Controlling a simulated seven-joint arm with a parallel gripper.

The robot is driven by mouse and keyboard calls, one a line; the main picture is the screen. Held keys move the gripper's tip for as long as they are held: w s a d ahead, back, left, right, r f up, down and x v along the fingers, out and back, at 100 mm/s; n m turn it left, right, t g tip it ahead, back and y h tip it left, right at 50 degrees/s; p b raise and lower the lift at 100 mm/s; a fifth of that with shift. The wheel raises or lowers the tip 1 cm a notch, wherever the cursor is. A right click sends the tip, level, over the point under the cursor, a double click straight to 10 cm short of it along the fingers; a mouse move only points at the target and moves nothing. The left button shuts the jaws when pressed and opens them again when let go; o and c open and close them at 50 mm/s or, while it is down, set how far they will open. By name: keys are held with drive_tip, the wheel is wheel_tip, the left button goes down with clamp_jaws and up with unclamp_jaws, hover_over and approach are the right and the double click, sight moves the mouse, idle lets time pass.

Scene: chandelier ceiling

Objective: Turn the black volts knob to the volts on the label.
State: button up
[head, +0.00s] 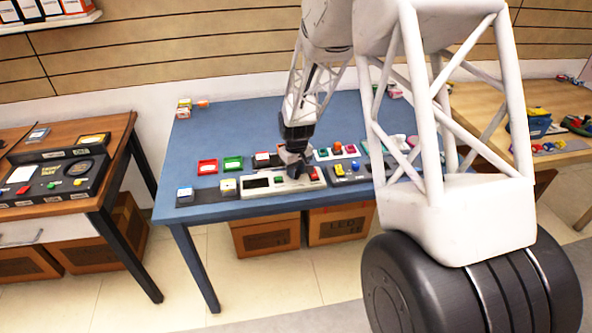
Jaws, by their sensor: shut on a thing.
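A white panel unit (288,188) with a dark display window (257,183) lies near the front edge of the blue table. It has a green part and a red part (313,173) on its top. My gripper (294,172) points down onto this panel, between the green and red parts. Its jaws are shut on a small dark thing there, which fits the black volts knob. The knob is mostly hidden by the fingers, and its pointer cannot be made out. The display is dark with no readable number, and I cannot make out a label with volts.
A red tray (207,167) and a green tray (233,164) lie left of my gripper. A grey unit (350,172) with a yellow part is close on the right. More small modules stand behind. The blue table's (225,125) back left is mostly clear.

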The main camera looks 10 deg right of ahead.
idle(0.4)
drive_tip(key=o, duration=0.9)
drive_tip(key=shift+r, duration=3.9)
